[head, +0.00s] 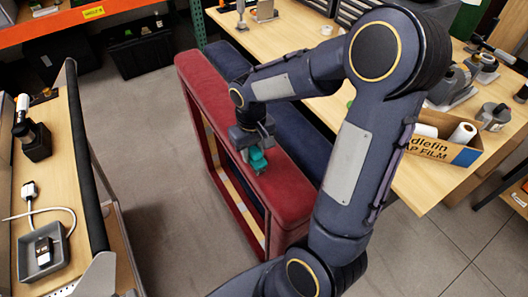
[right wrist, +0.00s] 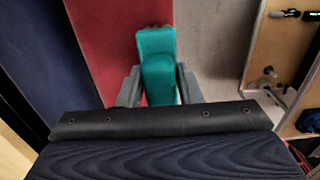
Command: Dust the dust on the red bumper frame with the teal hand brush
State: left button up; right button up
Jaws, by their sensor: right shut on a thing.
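The red bumper frame (head: 284,193) stands upright on the floor in the middle of the head view, with a padded red top and open wooden sides. Its red top also shows in the right wrist view (right wrist: 104,42). My right gripper (head: 254,152) is over the frame's top and shut on the teal hand brush (head: 258,162). In the right wrist view the brush (right wrist: 158,70) sits between the two fingers. I cannot tell whether the brush touches the red pad. No dust is clear to see on the pad. My left gripper is not in view.
A dark blue padded frame (head: 229,62) stands right behind the red one. A wooden workbench (head: 420,185) with tools and a film box (head: 448,150) is at the right. A cart with a grey tray (head: 42,252) is at the left. Grey floor (head: 135,130) lies clear between.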

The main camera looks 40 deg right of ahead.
jog(key=shift+s+d, duration=0.15)
jog(key=shift+d, duration=1.15)
jog(key=shift+s+d, duration=0.1)
jog(key=shift+d, duration=1.15)
jog(key=shift+s+d+p, duration=0.15)
jog(key=shift+d+p, duration=0.05)
jog(key=shift+d, duration=0.7)
jog(key=shift+s+d+p, duration=0.1)
jog(key=shift+d+p, duration=0.05)
jog(key=shift+d, duration=0.7)
jog(key=shift+r, duration=0.1)
notch_tip(320, 180, up, 5)
jog(key=p, duration=0.4)
